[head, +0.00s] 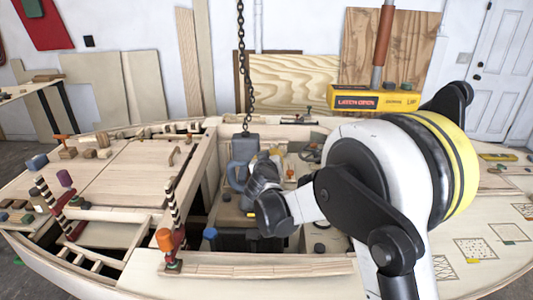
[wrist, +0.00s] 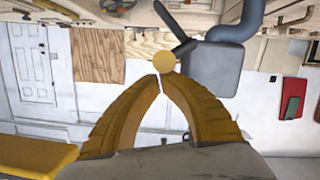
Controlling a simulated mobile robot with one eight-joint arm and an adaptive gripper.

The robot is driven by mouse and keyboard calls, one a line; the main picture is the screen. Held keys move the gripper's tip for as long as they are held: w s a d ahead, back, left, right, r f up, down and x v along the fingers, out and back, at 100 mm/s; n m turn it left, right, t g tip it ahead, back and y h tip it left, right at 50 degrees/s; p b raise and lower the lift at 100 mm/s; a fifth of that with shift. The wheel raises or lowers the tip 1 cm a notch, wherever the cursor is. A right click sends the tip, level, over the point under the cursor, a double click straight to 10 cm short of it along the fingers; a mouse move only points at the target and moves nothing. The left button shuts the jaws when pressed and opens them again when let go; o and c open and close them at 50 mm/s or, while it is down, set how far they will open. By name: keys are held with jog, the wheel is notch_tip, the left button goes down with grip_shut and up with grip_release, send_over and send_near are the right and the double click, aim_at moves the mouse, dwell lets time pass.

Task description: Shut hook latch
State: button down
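A grey hook block (head: 243,150) hangs on a dark chain above the middle of the plywood hull. In the wrist view, which is upside down, the block (wrist: 212,68) has a thick blue-grey hook (wrist: 240,25) and a dark lever-like bar (wrist: 175,22). A round yellow knob (wrist: 163,62) shows beside the block. My gripper (wrist: 160,78) has its yellow fingers drawn together at the tips, with the knob just beyond them. I cannot tell whether they touch it. In the head view my dark wrist is close to the block and the fingers are not clear.
A yellow sign box (head: 372,99) has a red lit panel that seems to read LATCH OPEN. The hull (head: 258,266) has open bays and raised edges. Striped posts (head: 172,222) stand at left. Loose blocks and tools lie on the deck.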

jog(key=d+f+m+y+b, duration=0.1)
jog(key=d+f+m, duration=0.1)
jog(key=m, duration=0.1)
jog(key=shift+f, duration=0.1)
dwell(0.5)
jog(key=shift+d+f, duration=0.2)
jog(key=shift+f, duration=0.1)
dwell(0.5)
jog(key=s+r+p, duration=0.4)
jog(key=s+r, duration=0.2)
jog(key=s, duration=0.3)
jog(key=shift+s+d+r+p, duration=0.15)
jog(key=shift+s+d+p, duration=0.25)
jog(key=shift+d, duration=0.05)
